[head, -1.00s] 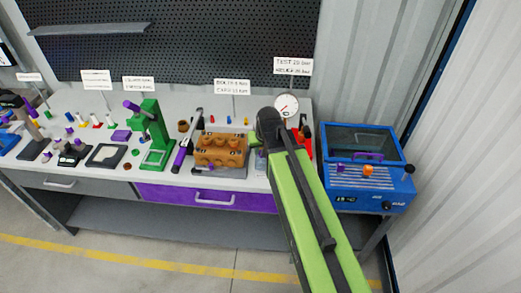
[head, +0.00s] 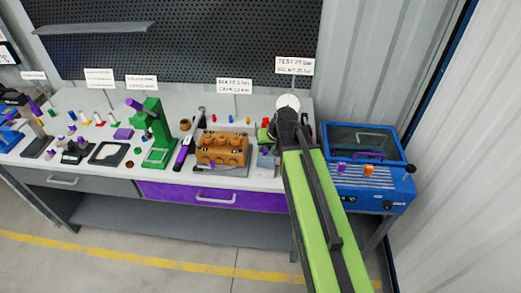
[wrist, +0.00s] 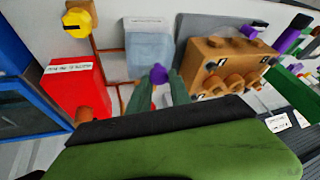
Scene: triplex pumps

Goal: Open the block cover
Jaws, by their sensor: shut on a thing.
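In the wrist view my gripper (wrist: 159,78) has its two grey-green fingers closed around a small purple knob (wrist: 158,72). The knob is at the near edge of a pale blue, see-through cover (wrist: 150,50), which has a white label strip along its far edge. The cover lies over a block area on the bench. In the head view the pale block and cover (head: 266,161) show just left of my green arm. My wrist hides the fingertips and knob there. How far the cover is tilted I cannot tell.
A brown pump block (head: 221,149) sits left of the cover. A red box (wrist: 77,92) and a yellow knob (wrist: 77,21) are on the other side. A blue machine (head: 366,165) stands at the bench's right end. A gauge (head: 288,103) rises behind my wrist.

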